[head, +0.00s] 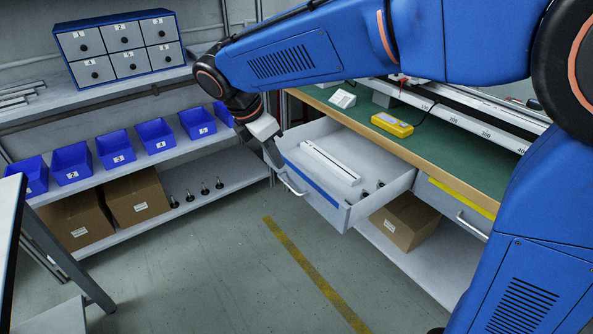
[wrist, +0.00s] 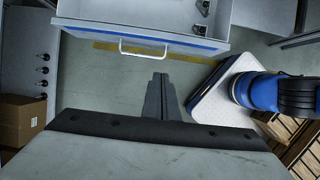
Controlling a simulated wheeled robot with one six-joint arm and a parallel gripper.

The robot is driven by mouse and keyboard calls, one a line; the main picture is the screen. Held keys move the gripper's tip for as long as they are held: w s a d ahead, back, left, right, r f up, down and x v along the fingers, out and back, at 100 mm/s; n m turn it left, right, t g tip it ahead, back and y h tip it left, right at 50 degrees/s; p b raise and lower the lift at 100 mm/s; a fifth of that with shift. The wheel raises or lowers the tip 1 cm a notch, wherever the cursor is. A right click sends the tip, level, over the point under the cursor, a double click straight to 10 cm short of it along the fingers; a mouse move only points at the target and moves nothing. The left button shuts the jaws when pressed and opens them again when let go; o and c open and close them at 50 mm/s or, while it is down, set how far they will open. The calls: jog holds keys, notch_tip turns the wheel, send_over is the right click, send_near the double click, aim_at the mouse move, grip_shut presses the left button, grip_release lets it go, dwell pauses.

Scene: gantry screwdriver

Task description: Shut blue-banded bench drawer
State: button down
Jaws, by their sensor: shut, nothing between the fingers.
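The blue-banded drawer (head: 330,206) stands pulled out from the bench (head: 455,150) in the head view. It is light grey, with a blue stripe on its front and a pale bar handle (head: 294,186). A long white block and small dark-tipped parts lie inside it. My gripper (head: 276,163) is at the drawer's left front corner, near the handle. In the wrist view the drawer front (wrist: 140,32) and handle (wrist: 143,48) lie beyond my closed fingertips (wrist: 160,76). The fingers look apart from the handle there, with nothing between them.
A yellow-banded drawer (head: 458,204) is shut to the right. A cardboard box (head: 405,220) sits on the bench's lower shelf. A shelf (head: 160,166) with blue bins and boxes stands at left. The floor (head: 230,270) in front of the drawer is clear.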

aim_at(301, 174)
jog(key=x, duration=0.3)
jog(key=w+d+x, duration=0.1)
jog(key=x, duration=0.3)
jog(key=d+r+x, duration=0.1)
jog(key=x, duration=0.2)
jog(key=shift+w+f, duration=0.25)
jog(key=shift+f, duration=0.15)
jog(key=shift+w+d, duration=0.4)
jog(key=shift+d, duration=0.2)
jog(key=w+d, duration=0.7)
jog(key=d, duration=0.4)
jog(key=w+d, duration=0.7)
jog(key=d, duration=0.3)
jog(key=shift+w+d, duration=0.3)
jog(key=shift+d, duration=0.05)
jog(key=shift+a, duration=0.1)
